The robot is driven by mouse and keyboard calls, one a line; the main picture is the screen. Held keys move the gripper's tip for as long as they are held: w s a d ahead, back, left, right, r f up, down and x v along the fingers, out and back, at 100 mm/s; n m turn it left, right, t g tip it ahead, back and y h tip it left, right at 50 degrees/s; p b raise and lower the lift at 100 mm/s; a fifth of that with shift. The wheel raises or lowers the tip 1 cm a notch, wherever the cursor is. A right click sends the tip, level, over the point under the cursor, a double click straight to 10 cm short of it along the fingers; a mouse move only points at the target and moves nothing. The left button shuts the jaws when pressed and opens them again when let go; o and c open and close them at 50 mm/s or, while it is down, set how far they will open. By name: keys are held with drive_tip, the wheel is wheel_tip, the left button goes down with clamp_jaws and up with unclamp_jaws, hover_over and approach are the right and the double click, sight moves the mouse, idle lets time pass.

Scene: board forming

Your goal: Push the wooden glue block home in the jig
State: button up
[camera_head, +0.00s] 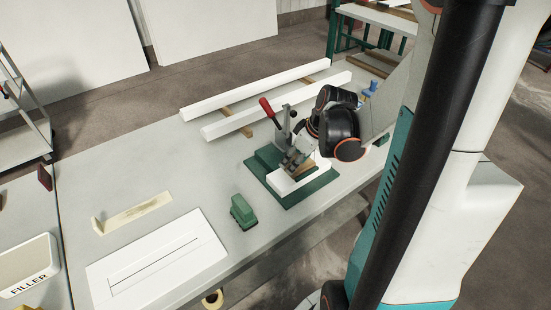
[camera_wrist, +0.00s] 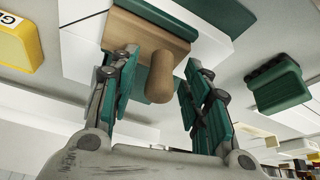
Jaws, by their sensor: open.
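The wooden glue block (camera_wrist: 138,32) shows in the wrist view, lying against white board pieces and a green part of the jig. A rounded wooden peg (camera_wrist: 160,78) stands out from it towards the camera. My gripper (camera_wrist: 158,68) is open, with one finger on each side of the peg and a visible gap. In the head view the green jig (camera_head: 312,192) carries a white piece (camera_head: 287,183); the block (camera_head: 306,168) shows only partly beside my gripper (camera_head: 290,165). The block's seating against the jig is partly hidden.
A toggle clamp with a red handle (camera_head: 269,110) stands at the jig's back. Two long white boards (camera_head: 260,97) lie behind it. A green block (camera_head: 243,212) and a slotted white panel (camera_head: 155,262) lie left of the jig. Clear tabletop lies between them.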

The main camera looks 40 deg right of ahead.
drive_tip(key=shift+r, duration=0.15)
wheel_tip(320, 180, up, 3)
drive_tip(key=p, duration=0.3)
drive_tip(key=shift+r+p, duration=0.2)
drive_tip(key=shift+p, duration=0.2)
wheel_tip(320, 180, up, 5)
drive_tip(key=p, duration=0.4)
drive_tip(key=shift+f, duration=0.2)
drive_tip(key=w+a+f+b, duration=0.2)
drive_tip(key=w+a+f, duration=0.1)
drive_tip(key=w+a, duration=0.2)
drive_tip(key=w+a+f+b, duration=0.2)
drive_tip(key=w+a, duration=0.3)
drive_tip(key=a, duration=0.4)
drive_tip(key=w+a+f+b, duration=0.2)
drive_tip(key=w+a+f, duration=0.2)
drive_tip(key=a, duration=0.3)
drive_tip(key=shift+w+a, duration=0.2)
drive_tip(key=shift+w, duration=0.65)
drive_tip(key=shift+s+d+f+b, duration=0.1)
drive_tip(key=shift+d+f+b, duration=0.1)
drive_tip(key=shift+f+b, duration=0.9)
drive_tip(key=shift+f, duration=0.7)
